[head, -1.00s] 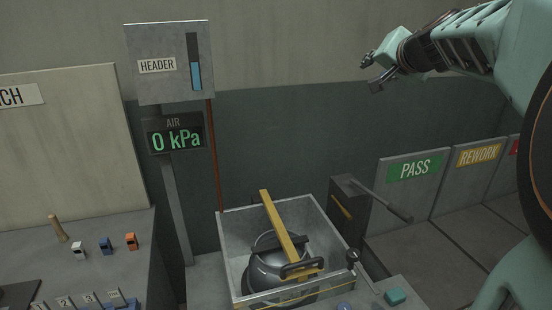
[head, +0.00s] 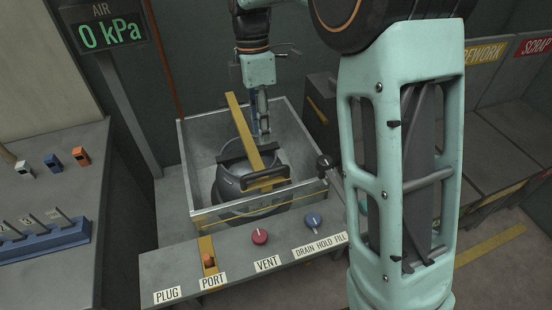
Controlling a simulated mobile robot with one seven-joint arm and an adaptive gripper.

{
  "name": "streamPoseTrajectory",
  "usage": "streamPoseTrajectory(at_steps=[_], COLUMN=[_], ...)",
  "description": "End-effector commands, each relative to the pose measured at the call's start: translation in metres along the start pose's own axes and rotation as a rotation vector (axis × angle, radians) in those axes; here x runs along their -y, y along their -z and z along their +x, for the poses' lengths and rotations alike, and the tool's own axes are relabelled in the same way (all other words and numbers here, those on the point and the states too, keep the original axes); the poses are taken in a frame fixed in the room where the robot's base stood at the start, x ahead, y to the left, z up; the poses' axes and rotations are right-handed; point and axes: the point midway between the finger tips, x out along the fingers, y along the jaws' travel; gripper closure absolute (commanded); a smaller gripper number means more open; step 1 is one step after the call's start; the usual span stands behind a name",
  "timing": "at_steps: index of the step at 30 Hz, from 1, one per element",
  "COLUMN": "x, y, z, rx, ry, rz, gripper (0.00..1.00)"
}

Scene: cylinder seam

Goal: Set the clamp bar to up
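The clamp bar is a long yellow bar (head: 241,122) lying slantwise over a dark grey round vessel (head: 240,199) in an open metal tank (head: 291,118). A dark handle (head: 266,181) is at its near end. My gripper (head: 262,136) points down just right of the bar's middle, over the tank. Its fingers appear nearly edge-on and small, so I cannot tell whether they are open or touch the bar.
A front ledge holds an orange plug (head: 208,260), a red vent knob (head: 260,236) and a blue drain-hold-fill knob (head: 313,220). A black-knobbed lever (head: 325,162) stands at the tank's right corner. The air display (head: 110,33) reads 0 kPa. My arm hides much of the right.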

Motion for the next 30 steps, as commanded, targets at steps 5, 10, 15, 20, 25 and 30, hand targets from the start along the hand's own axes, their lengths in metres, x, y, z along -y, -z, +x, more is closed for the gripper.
streamPoseTrajectory(at_steps=[5,10,15,20,25,30], x=[0.003,0.004,0.004,0.004,0.004,0.004], y=[0.001,0.001,0.000,0.001,0.000,0.000], z=[0.015,0.046,0.078,0.099,0.109,0.110], rx=[0.008,0.008,0.007,0.006,0.006,0.006], ry=[0.017,0.018,0.016,0.013,0.012,0.011], rz=[-0.025,-0.023,-0.020,-0.020,-0.020,-0.019], gripper=[0.70,0.70,0.70,0.70,0.70,0.70])
